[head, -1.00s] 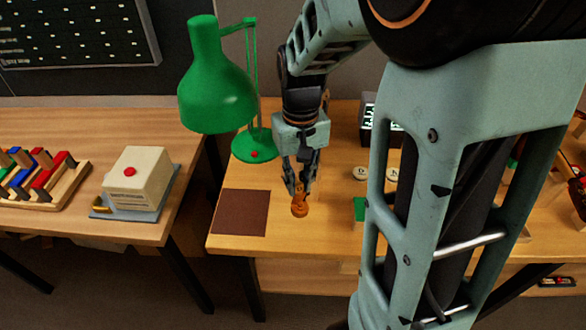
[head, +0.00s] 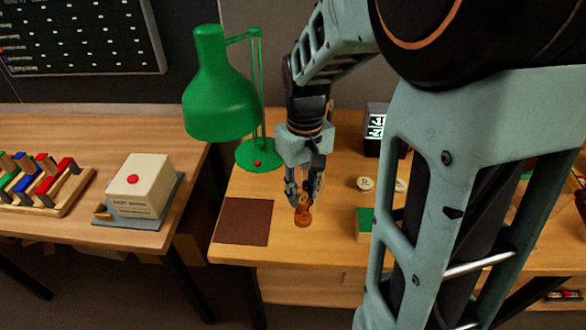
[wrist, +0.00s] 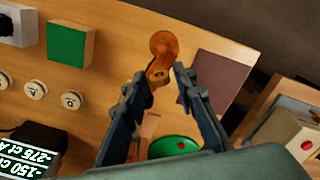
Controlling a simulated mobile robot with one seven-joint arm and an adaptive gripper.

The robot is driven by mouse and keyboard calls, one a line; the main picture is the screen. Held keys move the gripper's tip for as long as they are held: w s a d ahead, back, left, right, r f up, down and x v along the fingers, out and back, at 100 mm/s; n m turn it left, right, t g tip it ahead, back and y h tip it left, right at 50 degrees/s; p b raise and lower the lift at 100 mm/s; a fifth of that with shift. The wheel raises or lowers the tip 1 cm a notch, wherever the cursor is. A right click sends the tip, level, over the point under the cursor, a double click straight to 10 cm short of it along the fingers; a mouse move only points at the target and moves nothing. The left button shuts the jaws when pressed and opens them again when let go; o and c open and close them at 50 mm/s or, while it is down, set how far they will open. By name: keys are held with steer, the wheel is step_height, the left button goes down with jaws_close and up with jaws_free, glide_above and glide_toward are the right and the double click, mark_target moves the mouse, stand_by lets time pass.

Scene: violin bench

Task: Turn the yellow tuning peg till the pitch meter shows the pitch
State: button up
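My gripper (head: 303,200) points down over the right bench, its two fingers apart on either side of the upper part of an orange-brown wooden piece (head: 303,217). In the wrist view, this piece (wrist: 163,48) shows a round end beyond the fingertips (wrist: 160,72); I see no clear grip on it. A dark box with a lit display (head: 376,127), apparently the pitch meter, stands behind; its display (wrist: 35,168) is cut off in the wrist view and shows "-150" and "-275". I cannot make out a yellow tuning peg. My arm hides much of the right bench.
A brown mat (head: 242,222) lies left of the wooden piece. Round lettered discs (head: 365,184) and a green-topped block (head: 364,224) are to the right. A gap separates the left bench (head: 120,232).

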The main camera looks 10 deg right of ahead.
mark_target(303, 193)
steer(key=shift+o, duration=0.7)
step_height(303, 193, up, 12)
steer(key=shift+s, duration=0.1)
stand_by(1.3)
